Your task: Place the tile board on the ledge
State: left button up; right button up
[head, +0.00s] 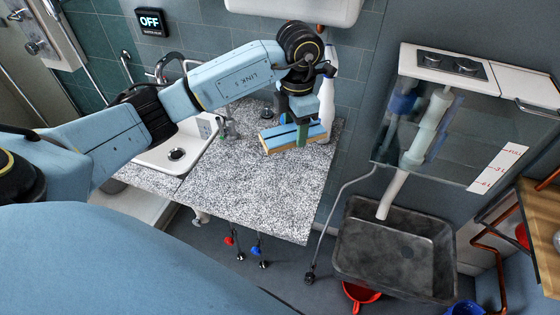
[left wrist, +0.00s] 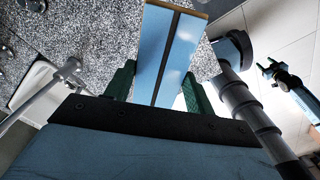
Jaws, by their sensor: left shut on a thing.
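The tile board (head: 276,140) is a small wooden-edged block with blue tiles and a dark line along its length. It is over the back right part of the speckled grey slab (head: 260,205), the ledge-like surface beside the sink. My left gripper (head: 302,134) points down and is shut on the board. In the left wrist view the board (left wrist: 153,52) sits between the green fingers, with its wooden end edge at the top. I cannot tell whether its underside touches the slab.
A white sink (head: 172,150) with a tap lies left of the slab. A dark basin (head: 395,250) stands lower right, under a glass-fronted tank (head: 440,130). A white fixture (head: 300,8) hangs above. The slab's front part is clear; its front edge drops to the floor.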

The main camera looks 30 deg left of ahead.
aim_at(283, 126)
pick_arm(q)
jog(key=f+n, duration=0.1)
jog(key=n, duration=0.1)
jog(key=a+f+n, duration=0.1)
jog(key=n, duration=0.1)
jog(key=a+f+n+b, duration=0.1)
jog(key=n, duration=0.2)
jog(key=shift+a, duration=0.2)
jog(key=shift+a+f+n, duration=0.35)
jog(key=shift+f+n, duration=0.1)
jog(key=shift+n, duration=0.95)
notch_tip(283, 126, down, 5)
jog(key=shift+s+a+f, duration=0.1)
jog(key=shift+f, duration=0.05)
jog(key=shift+f+b, duration=0.4)
jog(key=shift+f, duration=2)
pick_arm(e)
jog(key=shift+s+a+f, duration=0.1)
jog(key=shift+s+f, duration=0.15)
jog(key=shift+f, duration=0.35)
jog(key=shift+s+f, duration=0.25)
jog(key=shift+f, duration=0.3)
pick_arm(q)
jog(key=shift+f, duration=0.2)
jog(key=o, duration=1.1)
pick_arm(e)
jog(key=shift+f, duration=0.1)
